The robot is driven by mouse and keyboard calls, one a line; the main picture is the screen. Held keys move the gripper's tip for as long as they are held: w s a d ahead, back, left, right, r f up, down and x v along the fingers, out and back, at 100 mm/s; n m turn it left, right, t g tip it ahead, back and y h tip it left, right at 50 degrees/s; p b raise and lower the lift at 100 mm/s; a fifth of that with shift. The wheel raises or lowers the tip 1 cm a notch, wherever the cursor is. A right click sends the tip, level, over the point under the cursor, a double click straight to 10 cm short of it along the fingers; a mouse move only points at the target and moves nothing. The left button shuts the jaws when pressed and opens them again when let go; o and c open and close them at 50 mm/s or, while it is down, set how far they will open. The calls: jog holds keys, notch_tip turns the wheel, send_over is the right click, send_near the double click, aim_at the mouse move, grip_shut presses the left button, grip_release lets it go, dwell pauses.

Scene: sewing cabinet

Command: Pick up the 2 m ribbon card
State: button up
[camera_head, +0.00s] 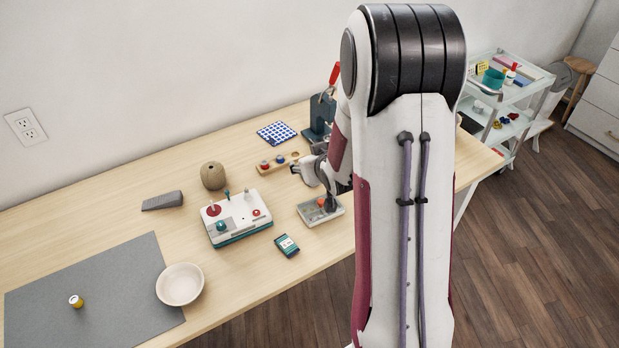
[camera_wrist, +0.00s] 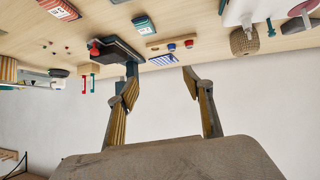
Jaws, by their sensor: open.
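A small dark and teal card with a pale label (camera_head: 287,245) lies flat on the table in front of the white control box. In the wrist view, a teal card (camera_wrist: 143,24) and a red card (camera_wrist: 60,8) lie on the table, beyond my fingertips. Their print is too small to read, so I cannot tell which is the 2 m ribbon card. My gripper (camera_wrist: 160,78) is open and empty, with its two fingers spread. In the head view my gripper (camera_head: 312,172) is partly hidden by my arm, above the table near the grey tray.
A bowl (camera_head: 180,272) and grey mat (camera_head: 110,295) lie left.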

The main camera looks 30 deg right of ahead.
jog(key=shift+m+t, duration=0.4)
jog(key=shift+t, duration=0.4)
jog(key=d+f, duration=0.1)
jog(key=f, duration=0.2)
jog(key=d+f, duration=0.1)
jog(key=f, duration=0.2)
jog(key=d+f, duration=0.2)
jog(key=f, duration=0.1)
jog(key=shift+w+d+f, duration=0.1)
jog(key=shift+w+f, duration=0.2)
jog(key=shift+f, duration=0.1)
jog(key=shift+d+f, duration=0.15)
jog(key=shift+f, duration=0.35)
jog(key=shift+x, duration=1.2)
jog(key=shift+w+f, duration=0.1)
jog(key=shift+w, duration=0.05)
jog(key=shift+a+x, duration=0.15)
jog(key=shift+x, duration=0.55)
jog(key=shift+a+x, duration=0.1)
jog(key=shift+x, duration=1.7)
